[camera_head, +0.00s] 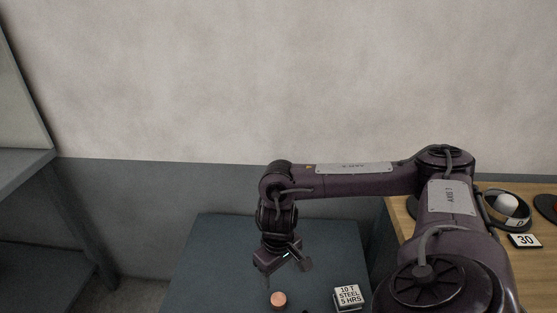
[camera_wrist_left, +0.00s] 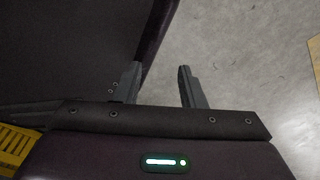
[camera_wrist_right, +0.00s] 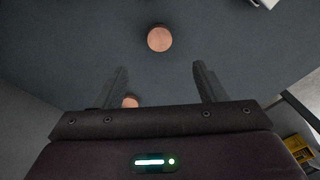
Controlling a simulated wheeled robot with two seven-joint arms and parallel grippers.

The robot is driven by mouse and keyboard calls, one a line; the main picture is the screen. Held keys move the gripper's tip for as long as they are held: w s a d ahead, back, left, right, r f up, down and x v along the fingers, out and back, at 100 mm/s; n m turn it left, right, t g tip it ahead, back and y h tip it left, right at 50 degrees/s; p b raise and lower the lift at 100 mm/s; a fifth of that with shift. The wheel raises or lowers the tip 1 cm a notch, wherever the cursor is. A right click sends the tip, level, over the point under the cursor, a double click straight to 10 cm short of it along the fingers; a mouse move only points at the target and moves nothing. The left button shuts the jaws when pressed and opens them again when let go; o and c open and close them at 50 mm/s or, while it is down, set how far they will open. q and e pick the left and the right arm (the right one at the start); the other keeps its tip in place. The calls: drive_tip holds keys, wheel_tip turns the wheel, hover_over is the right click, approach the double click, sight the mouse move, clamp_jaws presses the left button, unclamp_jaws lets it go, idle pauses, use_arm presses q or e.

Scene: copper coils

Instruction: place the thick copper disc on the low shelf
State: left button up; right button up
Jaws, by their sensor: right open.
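A round copper disc (camera_head: 278,299) lies on the blue-grey table near the bottom edge of the head view. The right wrist view shows two copper discs: one in the open (camera_wrist_right: 159,38), beyond the fingertips, and a smaller-looking one (camera_wrist_right: 130,102) partly hidden by the left-hand finger. I cannot tell which is thicker. My right gripper (camera_head: 286,270) is open and empty above the table, pointing down. My left gripper (camera_wrist_left: 158,68) has its fingers apart with nothing between them. A shelf unit stands at the left, with a lower board (camera_head: 40,268).
The blue-grey table (camera_head: 215,250) is mostly clear. A block labelled "10 T STEEL 5 HRS" (camera_head: 348,296) sits right of the disc. A wooden table at the right bears a "30" card (camera_head: 525,240) and a dark ring (camera_head: 507,222). The grey wall (camera_head: 220,80) is behind.

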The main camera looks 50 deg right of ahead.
sight(279, 299)
drive_tip(key=f+n+p, duration=0.1)
drive_tip(key=n+p, duration=0.1)
drive_tip(key=n, duration=0.1)
drive_tip(key=f+n+p, duration=0.1)
drive_tip(key=n+p, duration=0.2)
drive_tip(key=f+n+p, duration=0.1)
drive_tip(key=n+p, duration=0.2)
drive_tip(key=n, duration=0.1)
drive_tip(key=shift+s+d+f, duration=0.25)
drive_tip(key=shift+d+f, duration=0.1)
drive_tip(key=shift+s+f, duration=0.1)
drive_tip(key=shift+f, duration=0.25)
drive_tip(key=shift+n, duration=0.3)
drive_tip(key=f, duration=0.6)
drive_tip(key=shift+w+a+f, duration=0.25)
drive_tip(key=shift+f, duration=0.45)
use_arm(q)
wheel_tip(279, 299, up, 7)
drive_tip(key=s, duration=0.2)
drive_tip(key=shift+a, duration=0.2)
use_arm(e)
clamp_jaws()
use_arm(q)
drive_tip(key=shift+r, duration=0.1)
